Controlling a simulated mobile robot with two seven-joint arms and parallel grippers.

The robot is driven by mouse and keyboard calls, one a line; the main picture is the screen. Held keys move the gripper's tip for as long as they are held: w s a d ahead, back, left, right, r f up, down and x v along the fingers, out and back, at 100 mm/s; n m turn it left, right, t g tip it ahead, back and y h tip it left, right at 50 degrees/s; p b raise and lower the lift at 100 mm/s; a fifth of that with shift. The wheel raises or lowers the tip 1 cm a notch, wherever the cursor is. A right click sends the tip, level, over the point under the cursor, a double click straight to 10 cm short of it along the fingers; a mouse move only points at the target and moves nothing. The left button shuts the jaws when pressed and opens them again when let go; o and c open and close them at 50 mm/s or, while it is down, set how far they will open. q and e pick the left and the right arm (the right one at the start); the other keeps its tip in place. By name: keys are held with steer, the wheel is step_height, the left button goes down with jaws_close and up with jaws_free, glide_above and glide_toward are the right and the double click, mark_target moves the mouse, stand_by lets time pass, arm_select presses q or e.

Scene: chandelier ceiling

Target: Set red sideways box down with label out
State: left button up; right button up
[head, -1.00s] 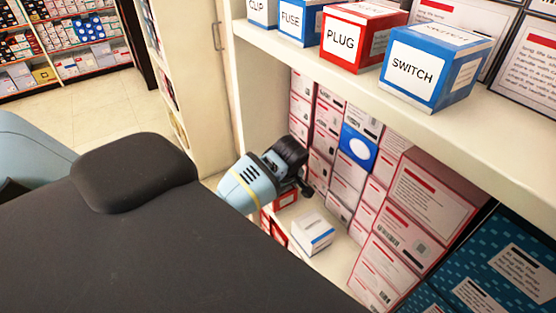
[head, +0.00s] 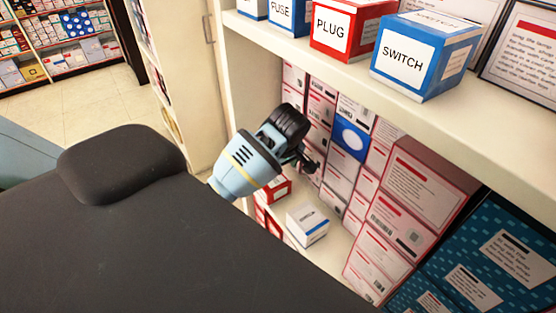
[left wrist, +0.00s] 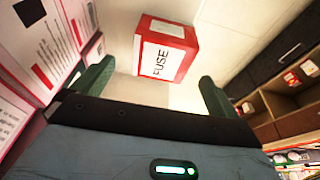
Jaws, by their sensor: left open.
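A red box with a white label reading FUSE (left wrist: 165,48) is in the left wrist view, ahead of the fingers. Its lettering runs up the face, so the box lies on its side, label toward the camera. My left gripper (left wrist: 155,88) is open, one finger on each side of the view, with no box between its fingertips. In the head view the left gripper (head: 308,160) is over the lower shelf. A red box (head: 279,187) shows just below it, partly hidden by the wrist; I cannot tell its label there. My right gripper is not in view.
A white box with a blue edge (head: 307,224) stands on the lower shelf. Stacked pink-and-white boxes (head: 385,225) line the back and right. Above, the upper shelf (head: 330,72) holds a red PLUG box (head: 340,30) and a blue SWITCH box (head: 420,60).

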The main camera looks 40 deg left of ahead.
arm_select(q)
steer(key=shift+w+r, duration=0.25)
steer(key=shift+r, duration=0.35)
steer(key=shift+s+r, duration=0.3)
steer(key=shift+s, duration=0.05)
steer(key=shift+v, duration=1.25)
steer(key=shift+d, duration=0.15)
steer(key=shift+s+f, duration=0.15)
steer(key=shift+f, duration=0.05)
